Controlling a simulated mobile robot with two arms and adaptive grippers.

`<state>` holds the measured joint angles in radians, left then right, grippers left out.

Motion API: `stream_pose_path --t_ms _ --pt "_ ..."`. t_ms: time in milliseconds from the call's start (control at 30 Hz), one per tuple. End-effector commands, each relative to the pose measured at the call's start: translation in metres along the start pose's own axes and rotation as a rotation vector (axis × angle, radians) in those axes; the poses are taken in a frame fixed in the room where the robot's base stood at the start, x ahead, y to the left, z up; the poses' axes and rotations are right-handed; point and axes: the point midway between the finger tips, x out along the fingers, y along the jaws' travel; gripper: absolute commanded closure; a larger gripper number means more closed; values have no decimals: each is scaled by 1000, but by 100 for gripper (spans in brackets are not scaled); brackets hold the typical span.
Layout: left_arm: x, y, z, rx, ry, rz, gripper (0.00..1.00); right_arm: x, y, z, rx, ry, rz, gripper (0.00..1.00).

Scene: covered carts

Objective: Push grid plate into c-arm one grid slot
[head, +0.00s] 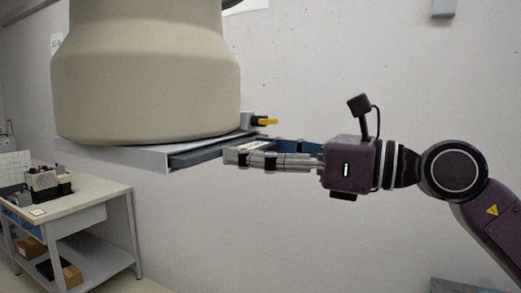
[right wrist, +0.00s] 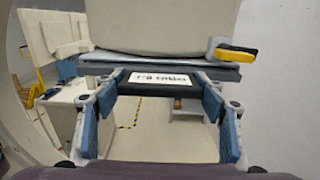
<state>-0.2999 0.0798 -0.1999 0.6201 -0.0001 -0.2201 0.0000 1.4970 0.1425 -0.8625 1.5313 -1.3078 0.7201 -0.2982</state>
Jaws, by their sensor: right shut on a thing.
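The C-arm one housing (head: 145,80) is a large beige cylinder with a flat light-grey grid slot (head: 115,155) at its underside. The dark grid plate (head: 197,157) sticks out of the slot's right side, level, with its inner part hidden. In the right wrist view, the plate's dark front edge (right wrist: 127,89) carries a white label with unreadable print. My right gripper (head: 235,156) is shut on the plate's outer end, with one finger on each side of the label in the right wrist view (right wrist: 160,90). My left gripper is not in view.
A yellow-tipped lever (head: 267,121) juts out beside the slot, just above my right fingers; it also shows in the right wrist view (right wrist: 237,53). A white table (head: 92,203) with devices and lower-shelf boxes stands at the lower left. Space below the plate looks clear.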

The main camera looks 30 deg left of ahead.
Motion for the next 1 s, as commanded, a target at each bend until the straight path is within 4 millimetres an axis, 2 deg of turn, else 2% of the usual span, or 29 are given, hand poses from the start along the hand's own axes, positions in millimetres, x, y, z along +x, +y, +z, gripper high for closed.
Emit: stream_pose_path --t_ms 833,867,1000 --pt "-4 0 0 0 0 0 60 21 0 1 -1 -1 0 72" --pt "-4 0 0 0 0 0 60 21 0 1 -1 -1 0 34" --pt "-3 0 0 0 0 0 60 20 0 0 -1 -1 -1 19"
